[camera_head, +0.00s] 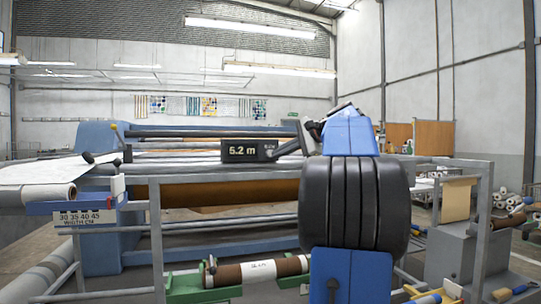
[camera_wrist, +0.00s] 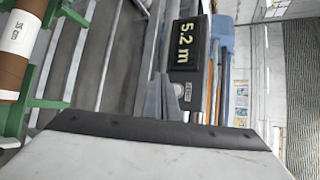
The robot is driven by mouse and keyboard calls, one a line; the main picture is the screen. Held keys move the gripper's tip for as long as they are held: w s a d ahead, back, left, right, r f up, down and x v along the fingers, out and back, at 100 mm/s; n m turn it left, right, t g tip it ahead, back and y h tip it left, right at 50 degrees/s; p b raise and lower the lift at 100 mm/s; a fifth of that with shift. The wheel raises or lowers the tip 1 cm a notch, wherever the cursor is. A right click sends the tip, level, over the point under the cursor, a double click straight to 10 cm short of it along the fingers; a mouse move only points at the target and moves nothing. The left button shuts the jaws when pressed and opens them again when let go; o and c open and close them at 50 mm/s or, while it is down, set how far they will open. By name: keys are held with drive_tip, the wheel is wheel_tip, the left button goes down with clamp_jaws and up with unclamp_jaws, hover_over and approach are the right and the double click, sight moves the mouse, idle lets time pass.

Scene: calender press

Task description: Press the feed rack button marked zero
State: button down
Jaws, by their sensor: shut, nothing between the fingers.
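The dark display box (camera_head: 240,151) reads "5.2 m" and sits on the rack's front. Its right end bears a small marking too small to read. It also shows in the wrist view (camera_wrist: 188,40), turned on its side.
Horizontal metal rails (camera_head: 225,227) run below the box. A brown roll with a white label (camera_head: 262,270) lies on green supports lower down. A width scale plate (camera_head: 85,217) and a white roll (camera_head: 38,195) are at left. My arm hides the middle right.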

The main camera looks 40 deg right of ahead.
drive_tip(key=shift+w+d, duration=0.4)
drive_tip(key=shift+w, duration=0.4)
drive_tip(key=shift+w+d, duration=0.4)
drive_tip(key=shift+w, duration=0.4)
drive_tip(key=shift+w, duration=0.1)
idle(0.9)
drive_tip(key=shift+w+d, duration=0.2)
drive_tip(key=shift+w, duration=0.05)
drive_tip(key=shift+w+d, duration=0.15)
drive_tip(key=shift+w, duration=0.2)
idle(0.8)
drive_tip(key=shift+s, duration=0.1)
drive_tip(key=shift+s+a, duration=0.35)
drive_tip(key=shift+s, duration=0.3)
idle(0.3)
drive_tip(key=s, duration=0.1)
drive_tip(key=s+a, duration=0.1)
drive_tip(key=s, duration=0.1)
drive_tip(key=s+a, duration=0.1)
drive_tip(key=shift+s+a, duration=0.1)
drive_tip(key=shift+s, duration=0.15)
